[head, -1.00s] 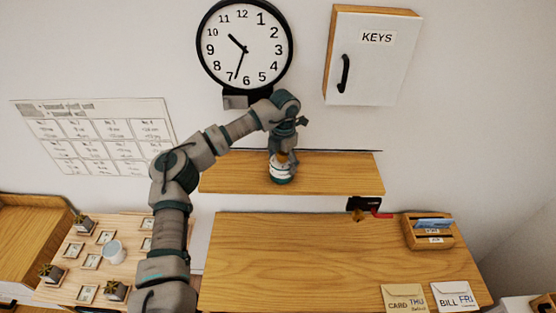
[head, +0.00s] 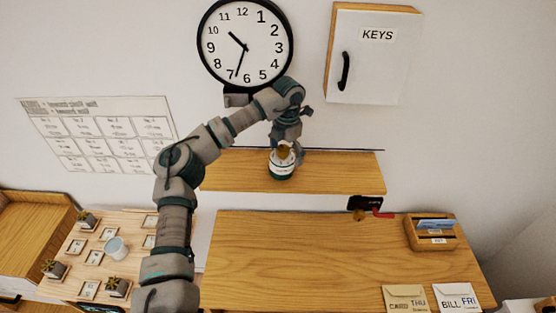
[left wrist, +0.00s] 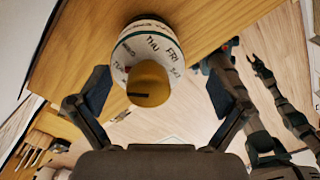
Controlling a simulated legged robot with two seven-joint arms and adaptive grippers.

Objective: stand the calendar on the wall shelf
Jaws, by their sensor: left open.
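The calendar (head: 282,171) is a round white drum with day names, a dark green base and a yellow-brown knob. It stands upright on the wooden wall shelf (head: 340,172). In the left wrist view the calendar (left wrist: 165,48) shows THU and FRI, with the shelf (left wrist: 85,40) around it. My left gripper (head: 286,146) is open at the calendar, from above and behind it in the head view. In the left wrist view its fingers (left wrist: 157,82) are spread wide, apart from the drum on both sides. Another arm of mine shows at the right there; its jaw state is unclear.
A wall clock (head: 245,46) hangs above the shelf and a key cabinet (head: 372,62) to its right. Below is a wooden desk (head: 320,255) with a letter holder (head: 431,234) and envelopes (head: 405,297). The shelf's right part is bare.

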